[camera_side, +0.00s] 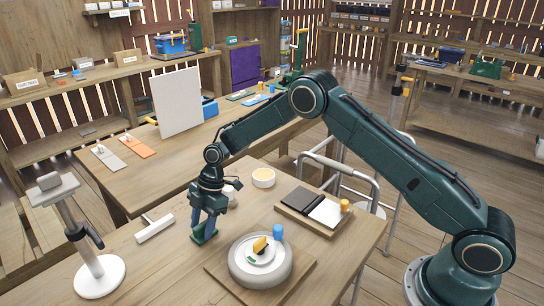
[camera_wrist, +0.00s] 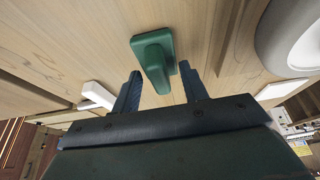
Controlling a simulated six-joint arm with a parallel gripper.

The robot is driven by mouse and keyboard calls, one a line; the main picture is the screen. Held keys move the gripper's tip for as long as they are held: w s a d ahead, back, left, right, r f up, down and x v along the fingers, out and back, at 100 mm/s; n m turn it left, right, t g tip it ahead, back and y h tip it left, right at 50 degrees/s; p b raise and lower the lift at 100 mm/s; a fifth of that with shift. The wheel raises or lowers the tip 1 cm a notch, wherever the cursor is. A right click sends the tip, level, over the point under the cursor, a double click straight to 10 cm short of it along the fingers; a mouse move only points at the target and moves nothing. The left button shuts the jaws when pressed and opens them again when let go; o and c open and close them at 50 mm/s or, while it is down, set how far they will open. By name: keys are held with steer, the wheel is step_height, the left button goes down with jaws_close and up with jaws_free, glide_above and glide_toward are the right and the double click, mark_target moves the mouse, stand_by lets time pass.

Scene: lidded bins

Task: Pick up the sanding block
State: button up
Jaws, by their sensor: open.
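The sanding block looks to be the green block with a raised green grip (camera_wrist: 153,55), standing on the wooden table in the wrist view. In the side view the green block (camera_side: 203,236) is low under my gripper, partly covered by the fingers. My gripper (camera_side: 206,218) points down at the table. In the wrist view my gripper (camera_wrist: 160,84) is open, with one blue-black finger on each side of the near end of the grip. Gaps show between the fingers and the block, and I cannot tell any contact.
A round grey tub (camera_side: 260,278) on a wooden board stands right of the block, with a yellow-black piece and blue knob on top. A white T-shaped tool (camera_side: 155,228) lies left.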

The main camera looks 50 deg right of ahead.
mark_target(203, 223)
stand_by(0.4)
steer(key=c, duration=0.6)
steer(key=shift+r, duration=0.1)
step_height(203, 223, up, 20)
stand_by(0.5)
stand_by(0.4)
steer(key=shift+o, duration=1.3)
steer(key=shift+c, duration=0.7)
steer(key=shift+d, duration=0.1)
